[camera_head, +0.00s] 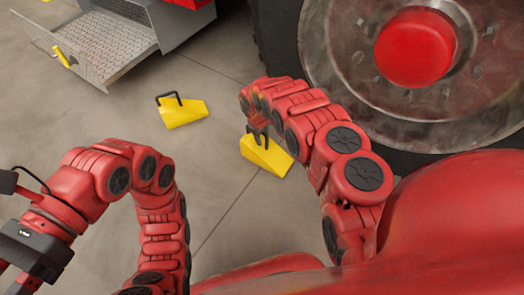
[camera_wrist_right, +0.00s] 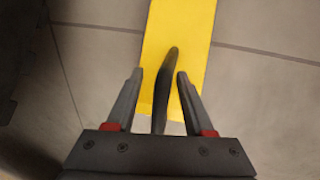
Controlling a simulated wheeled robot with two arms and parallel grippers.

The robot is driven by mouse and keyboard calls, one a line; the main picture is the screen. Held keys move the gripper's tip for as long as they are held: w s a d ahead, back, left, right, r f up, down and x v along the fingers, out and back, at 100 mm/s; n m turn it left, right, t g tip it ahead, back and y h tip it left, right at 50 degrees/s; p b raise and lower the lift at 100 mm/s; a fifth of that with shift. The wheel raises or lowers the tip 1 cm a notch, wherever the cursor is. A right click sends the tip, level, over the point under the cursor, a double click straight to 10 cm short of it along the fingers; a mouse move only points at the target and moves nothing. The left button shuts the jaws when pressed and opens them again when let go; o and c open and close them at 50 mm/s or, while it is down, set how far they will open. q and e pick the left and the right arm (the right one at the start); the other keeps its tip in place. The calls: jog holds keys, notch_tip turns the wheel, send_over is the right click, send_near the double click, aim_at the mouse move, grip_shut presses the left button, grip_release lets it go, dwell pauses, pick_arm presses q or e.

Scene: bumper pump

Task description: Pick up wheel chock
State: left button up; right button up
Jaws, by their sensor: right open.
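One yellow wheel chock (camera_head: 268,155) with a dark handle lies on the floor near the big wheel. My right gripper (camera_head: 257,131) is at its handle end in the head view. In the right wrist view the chock (camera_wrist_right: 182,40) lies below my open right gripper (camera_wrist_right: 158,82). Its black handle (camera_wrist_right: 167,85) stands between the two fingers, with a gap visible on each side. A second yellow wheel chock (camera_head: 183,114) with a black handle lies farther left on the floor. My left arm comes in from the left; its gripper fingers do not show.
A large wheel with a red hub (camera_head: 415,48) stands at the upper right. A metal step tray (camera_head: 100,45) juts out at the upper left.

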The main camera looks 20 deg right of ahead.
grip_shut()
dwell(1.4)
